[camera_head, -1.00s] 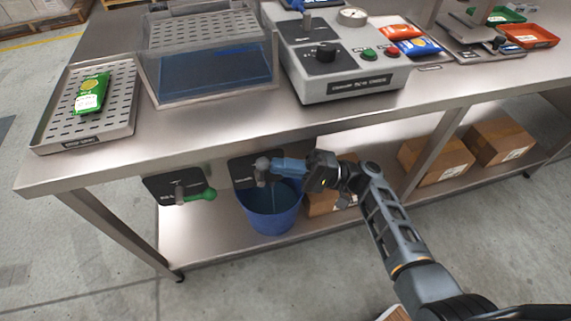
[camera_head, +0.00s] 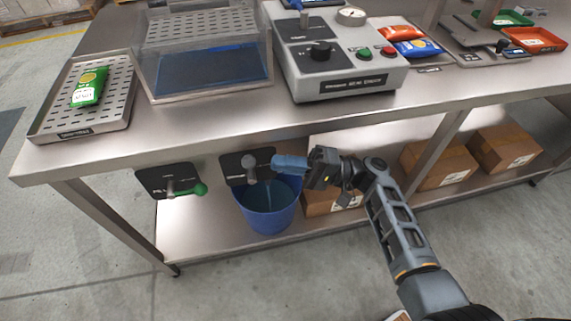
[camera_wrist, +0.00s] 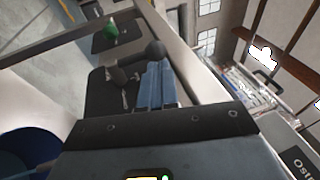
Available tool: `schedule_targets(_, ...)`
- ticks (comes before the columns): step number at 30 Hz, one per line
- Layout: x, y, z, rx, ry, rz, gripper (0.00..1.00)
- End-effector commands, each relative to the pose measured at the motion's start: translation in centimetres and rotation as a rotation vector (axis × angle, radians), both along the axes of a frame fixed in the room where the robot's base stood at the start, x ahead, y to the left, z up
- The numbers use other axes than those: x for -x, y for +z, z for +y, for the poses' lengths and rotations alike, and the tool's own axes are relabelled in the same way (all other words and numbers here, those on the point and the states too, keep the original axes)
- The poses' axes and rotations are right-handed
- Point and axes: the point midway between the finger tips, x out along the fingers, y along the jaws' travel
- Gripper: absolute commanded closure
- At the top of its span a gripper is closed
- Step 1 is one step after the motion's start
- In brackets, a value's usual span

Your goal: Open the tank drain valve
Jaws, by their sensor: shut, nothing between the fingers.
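Two valve plates hang under the bench's front edge. The left valve has a green knob (camera_head: 200,189), and its label seems to begin with "FIL". The right valve (camera_head: 250,164), probably the drain valve, has a grey ball-ended lever on a dark plate; its label is too small to read. My gripper (camera_head: 274,161) has blue fingers, shut and empty, right of that lever with a small gap in the head view. The clear tank (camera_head: 205,92) on the bench holds blue water.
A blue bucket (camera_head: 268,222) stands on the lower shelf below the right valve, with a pale streak like falling water inside. Cardboard boxes (camera_head: 438,165) sit farther right. A bench leg (camera_head: 440,140) stands right of my forearm. A control box (camera_head: 345,85) is on top.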

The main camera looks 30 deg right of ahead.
Motion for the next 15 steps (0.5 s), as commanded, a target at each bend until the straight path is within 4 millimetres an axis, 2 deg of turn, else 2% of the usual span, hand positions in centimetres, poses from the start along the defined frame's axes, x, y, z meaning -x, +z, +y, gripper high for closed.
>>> schedule_targets(8,1.5,-1.1,-3.0,0.001,-0.006,0.004,1.0)
schedule_targets(15,3.4,-1.9,-6.5,-0.001,-0.008,0.004,1.0)
